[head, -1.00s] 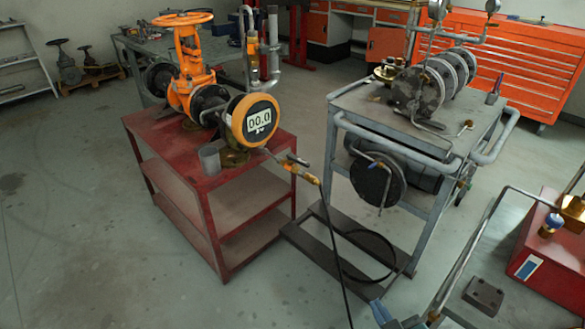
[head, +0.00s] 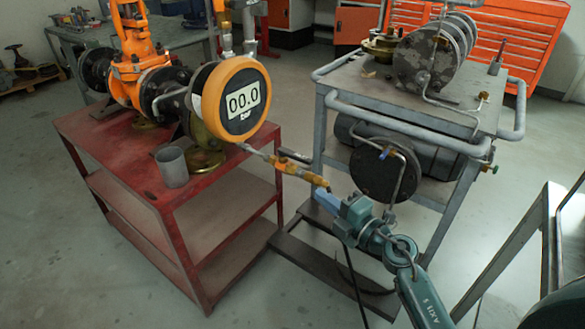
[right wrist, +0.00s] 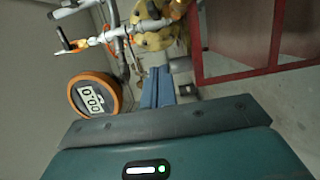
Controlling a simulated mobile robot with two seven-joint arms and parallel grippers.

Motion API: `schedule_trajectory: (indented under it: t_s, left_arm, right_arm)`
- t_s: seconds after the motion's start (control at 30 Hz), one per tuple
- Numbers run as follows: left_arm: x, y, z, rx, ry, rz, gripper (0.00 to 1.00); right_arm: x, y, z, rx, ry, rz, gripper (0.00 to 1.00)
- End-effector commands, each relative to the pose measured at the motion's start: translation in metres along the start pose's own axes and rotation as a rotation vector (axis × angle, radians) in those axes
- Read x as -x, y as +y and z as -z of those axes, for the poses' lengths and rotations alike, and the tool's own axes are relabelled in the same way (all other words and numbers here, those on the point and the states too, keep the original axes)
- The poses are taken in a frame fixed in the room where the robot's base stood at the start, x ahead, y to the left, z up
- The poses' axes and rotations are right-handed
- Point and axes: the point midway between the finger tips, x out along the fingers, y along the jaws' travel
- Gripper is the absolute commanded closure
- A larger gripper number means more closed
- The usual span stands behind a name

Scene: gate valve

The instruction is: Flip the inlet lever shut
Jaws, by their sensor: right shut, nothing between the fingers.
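A brass inlet valve (head: 292,169) sits on the thin pipe that slopes down right from below the round orange gauge (head: 236,100). A short grey lever (head: 296,156) lies along the top of the valve, close to the pipe's line. My right gripper (head: 320,194) is shut and empty, its blue fingers just below and right of the valve's hose end. I cannot tell if they touch it. In the right wrist view the blue fingers (right wrist: 157,88) point toward the pipework, with the gauge (right wrist: 95,95) at left and a brass fitting (right wrist: 70,46) at upper left. My left gripper is out of view.
The red cart (head: 150,200) carries the orange valve body (head: 132,70) and a grey cup (head: 172,166). A grey steel cart (head: 340,85) with a flanged vessel stands at right, close behind my right arm.

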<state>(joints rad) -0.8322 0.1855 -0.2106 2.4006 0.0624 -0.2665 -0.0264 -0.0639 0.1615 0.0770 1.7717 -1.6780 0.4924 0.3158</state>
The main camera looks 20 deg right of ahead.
Motion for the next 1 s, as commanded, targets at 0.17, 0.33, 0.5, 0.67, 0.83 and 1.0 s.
schedule_trajectory:
  t_s: [0.17,0.33,0.5,0.67,0.83,1.0]
  left_arm:
    - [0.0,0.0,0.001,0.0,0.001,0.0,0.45]
    - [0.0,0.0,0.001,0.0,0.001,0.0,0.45]
    - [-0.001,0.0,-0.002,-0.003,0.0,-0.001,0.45]
    - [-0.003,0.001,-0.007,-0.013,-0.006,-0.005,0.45]
    - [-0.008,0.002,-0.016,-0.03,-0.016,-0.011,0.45]
    - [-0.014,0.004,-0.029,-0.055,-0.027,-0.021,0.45]
  right_arm:
    - [0.0,0.0,-0.001,0.007,0.0,0.004,1.0]
    - [-0.001,0.0,-0.001,0.006,0.0,0.003,1.0]
    - [-0.013,0.0,-0.001,0.005,0.0,0.0,1.0]
    - [-0.042,-0.001,-0.001,0.005,0.0,-0.002,1.0]
    - [-0.079,-0.001,0.0,0.004,0.001,-0.002,1.0]
    - [-0.104,-0.003,-0.011,0.007,-0.003,0.0,1.0]
